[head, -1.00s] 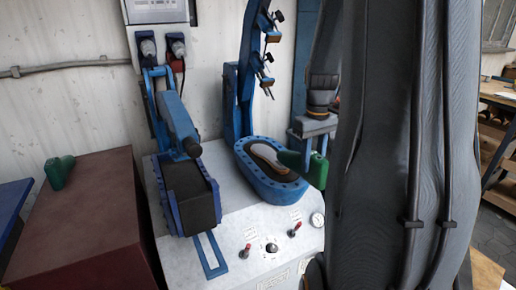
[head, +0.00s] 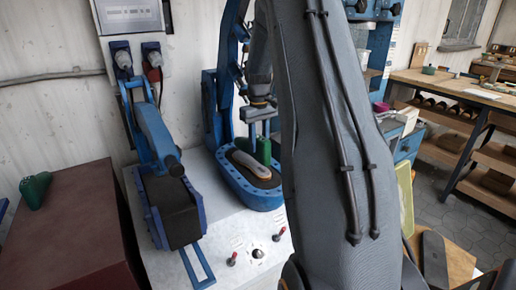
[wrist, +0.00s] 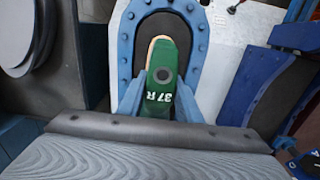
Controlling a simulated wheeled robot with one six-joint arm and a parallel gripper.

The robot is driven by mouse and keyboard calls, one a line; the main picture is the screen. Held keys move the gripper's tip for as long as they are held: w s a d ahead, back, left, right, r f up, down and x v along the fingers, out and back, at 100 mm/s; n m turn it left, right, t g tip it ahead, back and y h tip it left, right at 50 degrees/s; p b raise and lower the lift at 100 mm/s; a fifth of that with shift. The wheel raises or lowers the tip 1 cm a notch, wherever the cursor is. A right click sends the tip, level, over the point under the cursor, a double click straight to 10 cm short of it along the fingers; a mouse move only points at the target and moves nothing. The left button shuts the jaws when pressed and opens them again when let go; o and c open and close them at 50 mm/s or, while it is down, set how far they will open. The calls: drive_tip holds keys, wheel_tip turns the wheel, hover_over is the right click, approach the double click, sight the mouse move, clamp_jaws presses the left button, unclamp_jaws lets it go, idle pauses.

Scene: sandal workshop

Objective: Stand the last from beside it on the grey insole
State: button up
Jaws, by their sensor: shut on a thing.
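My gripper (head: 264,134) is shut on a green last (head: 263,152), at the far side of the blue-rimmed bed (head: 241,190) in the head view. In the wrist view the last (wrist: 164,72), marked "37 R", sits between the blue fingers of my gripper (wrist: 160,104). The insole (head: 258,164), grey-brown with a pale edge, lies on the bed's dark pad. In the wrist view only its pale edge (wrist: 154,45) shows past the last, which covers the rest. Whether the last touches the insole I cannot tell.
Another green last (head: 35,189) lies on the maroon cabinet (head: 75,225) at left. A blue press arm (head: 150,132) stands over a dark pad (head: 172,208) beside the bed. Knobs (head: 258,253) are in front. A wooden workbench (head: 450,90) stands at right.

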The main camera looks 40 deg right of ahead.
sight(258, 136)
drive_tip(key=shift+w, duration=0.5)
drive_tip(key=shift+f+p, duration=0.8)
drive_tip(key=shift+f, duration=0.95)
drive_tip(key=shift+f, duration=0.25)
drive_tip(key=o, duration=1.1)
drive_tip(key=shift+o, duration=0.2)
wheel_tip(258, 136, up, 8)
drive_tip(key=shift+r+b, duration=0.1)
drive_tip(key=shift+b, duration=1)
